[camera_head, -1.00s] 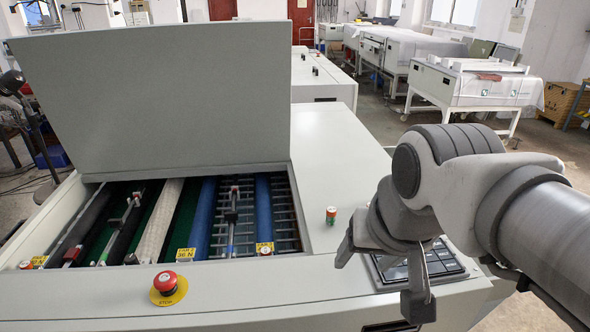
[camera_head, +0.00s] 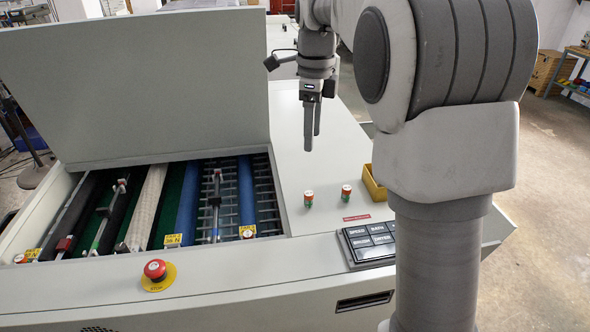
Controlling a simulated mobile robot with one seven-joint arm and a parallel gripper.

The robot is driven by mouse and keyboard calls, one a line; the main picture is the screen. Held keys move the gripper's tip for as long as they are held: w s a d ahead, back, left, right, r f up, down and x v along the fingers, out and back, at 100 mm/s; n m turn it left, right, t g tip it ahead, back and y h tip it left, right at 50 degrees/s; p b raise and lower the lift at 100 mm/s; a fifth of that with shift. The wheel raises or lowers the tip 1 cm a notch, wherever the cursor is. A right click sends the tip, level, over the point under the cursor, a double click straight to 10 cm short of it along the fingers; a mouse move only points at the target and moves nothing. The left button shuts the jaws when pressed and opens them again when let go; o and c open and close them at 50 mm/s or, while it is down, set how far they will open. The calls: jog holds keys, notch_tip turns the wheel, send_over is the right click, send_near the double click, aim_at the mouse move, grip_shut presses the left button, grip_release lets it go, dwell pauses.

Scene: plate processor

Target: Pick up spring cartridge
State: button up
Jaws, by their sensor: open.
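Two small cylinders with orange tops and green lower parts, which look like spring cartridges, stand upright on the machine's pale top: the left spring cartridge (camera_head: 309,199) and the right spring cartridge (camera_head: 347,194). My gripper (camera_head: 313,148) points down, open and empty, above the pale top. In the picture it is straight above the left cartridge, clear of both. Its fingers are seen nearly edge-on, so the gap hardly shows.
A yellow bin (camera_head: 374,184) stands right of the cartridges, partly hidden by my arm. A black keypad (camera_head: 368,240) and a red emergency stop (camera_head: 155,270) are at the front. The raised lid (camera_head: 130,85) stands behind the roller opening. The top around the cartridges is clear.

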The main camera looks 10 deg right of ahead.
jog(key=p, duration=0.1)
send_near(309, 193)
jog(key=shift+m, duration=0.3)
notch_tip(309, 193, down, 10)
jog(key=shift+f, duration=0.1)
grip_shut()
dwell(0.4)
